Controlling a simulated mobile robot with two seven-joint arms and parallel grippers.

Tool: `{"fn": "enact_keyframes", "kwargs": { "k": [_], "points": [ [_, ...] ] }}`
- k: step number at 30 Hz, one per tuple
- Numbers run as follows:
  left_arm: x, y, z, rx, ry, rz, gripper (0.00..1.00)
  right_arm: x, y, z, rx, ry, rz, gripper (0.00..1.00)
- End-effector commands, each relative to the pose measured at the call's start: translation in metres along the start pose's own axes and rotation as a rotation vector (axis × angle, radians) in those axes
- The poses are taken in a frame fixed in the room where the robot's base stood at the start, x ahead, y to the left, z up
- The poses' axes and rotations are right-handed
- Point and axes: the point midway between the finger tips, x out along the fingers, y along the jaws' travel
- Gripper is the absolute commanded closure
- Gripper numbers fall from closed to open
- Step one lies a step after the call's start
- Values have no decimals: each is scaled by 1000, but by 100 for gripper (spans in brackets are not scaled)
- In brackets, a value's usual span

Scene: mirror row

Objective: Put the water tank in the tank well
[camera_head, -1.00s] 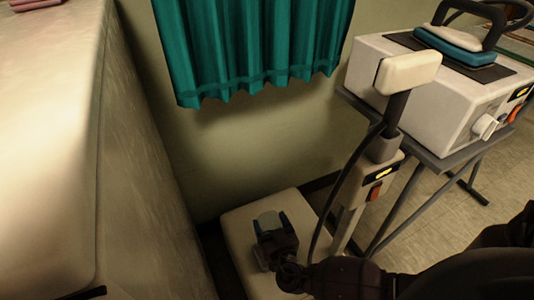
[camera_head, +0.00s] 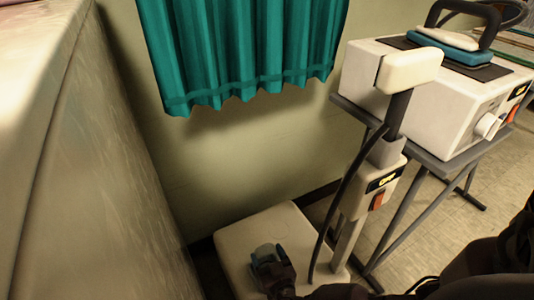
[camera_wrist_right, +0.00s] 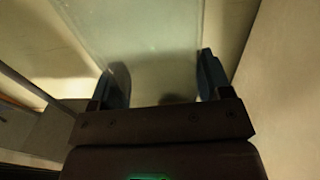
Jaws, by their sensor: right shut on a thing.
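My right gripper (camera_head: 268,260) is shut on the water tank, a pale, see-through block. In the right wrist view the tank (camera_wrist_right: 155,45) lies between the two blue-grey fingers (camera_wrist_right: 160,80) and runs up out of the picture. In the head view only a small part of the tank (camera_head: 264,250) shows at the fingers, over the cream base (camera_head: 240,232) of the upright steamer. I cannot tell whether the tank touches the base. The tank well cannot be made out; the gripper and arm cover part of the base. My left gripper is not in view.
The steamer's post (camera_head: 352,215) and dark hose (camera_head: 340,185) rise close right of the gripper. A grey stand (camera_head: 440,155) carries a white boxy machine (camera_head: 430,100). A large pale block (camera_head: 90,180) fills the left. A teal curtain (camera_head: 245,50) hangs behind.

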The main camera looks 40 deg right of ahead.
Motion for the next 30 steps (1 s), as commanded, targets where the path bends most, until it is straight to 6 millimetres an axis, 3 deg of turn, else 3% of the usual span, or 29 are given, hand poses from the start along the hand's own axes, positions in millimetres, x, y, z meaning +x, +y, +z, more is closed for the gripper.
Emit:
{"fn": "enact_keyframes", "kwargs": {
  "k": [7,8,13,30],
  "points": [
    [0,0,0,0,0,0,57,1,0,2,1,1,0,71],
    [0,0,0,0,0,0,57,0,0,3,1,0,0,27],
    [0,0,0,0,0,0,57,0,0,3,1,0,0,3],
    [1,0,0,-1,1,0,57,-1,-3,0,0,-1,1,3]
  ]
}}
